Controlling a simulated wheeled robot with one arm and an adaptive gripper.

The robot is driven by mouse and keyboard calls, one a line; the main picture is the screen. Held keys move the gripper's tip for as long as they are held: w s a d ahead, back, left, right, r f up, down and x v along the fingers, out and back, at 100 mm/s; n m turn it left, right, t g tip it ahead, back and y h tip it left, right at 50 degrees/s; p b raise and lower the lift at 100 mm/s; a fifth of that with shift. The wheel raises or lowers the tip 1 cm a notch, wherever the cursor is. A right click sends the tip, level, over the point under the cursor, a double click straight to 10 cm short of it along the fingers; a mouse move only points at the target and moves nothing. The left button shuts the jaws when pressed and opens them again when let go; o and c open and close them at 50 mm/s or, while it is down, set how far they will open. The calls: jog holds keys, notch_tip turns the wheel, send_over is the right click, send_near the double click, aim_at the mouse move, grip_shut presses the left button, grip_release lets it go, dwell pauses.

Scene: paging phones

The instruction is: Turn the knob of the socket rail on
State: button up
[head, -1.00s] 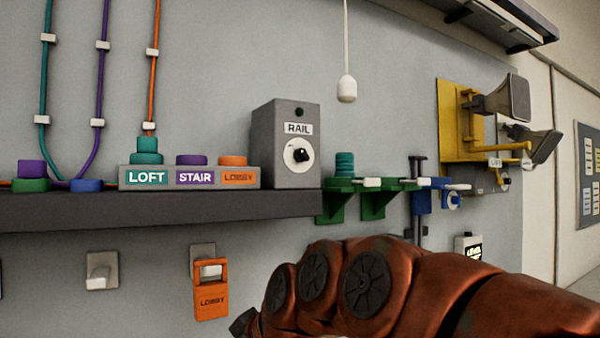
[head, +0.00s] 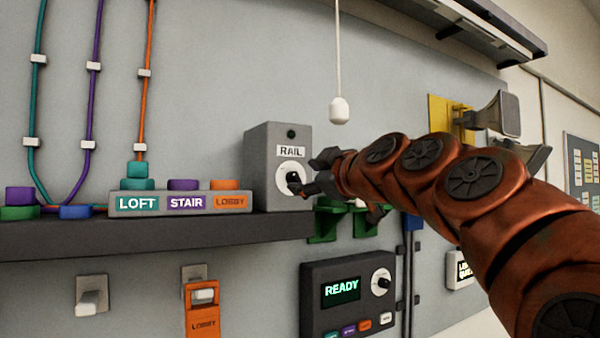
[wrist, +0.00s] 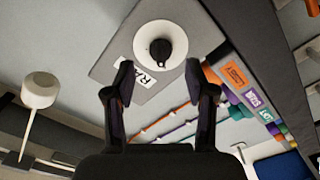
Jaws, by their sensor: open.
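The grey RAIL box (head: 268,190) stands on the dark shelf, with a round white dial plate and a black knob (head: 293,178) on its front. A small dark green lamp (head: 291,134) sits above the label and looks unlit. My gripper (head: 315,172) is at the front of the box, its fingers apart close to the knob. In the wrist view the black knob (wrist: 161,50) lies ahead, just beyond and between the open fingertips of my gripper (wrist: 157,82). The fingers look clear of it, though the exact gap is hard to tell. A white pointer mark shows on the knob.
The LOFT, STAIR and LOBBY block (head: 180,203) stands left of the box on the shelf (head: 130,236). A white pull-cord end (head: 339,110) hangs above right. Green brackets (head: 324,222) are to the right, partly behind my arm. A READY panel (head: 341,291) is below.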

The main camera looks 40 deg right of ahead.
aim_at(297, 177)
jog(key=shift+w+d+p, duration=0.15)
jog(key=shift+w+p, duration=0.35)
jog(key=shift+w, duration=1.3)
jog(key=shift+c, duration=0.3)
grip_shut()
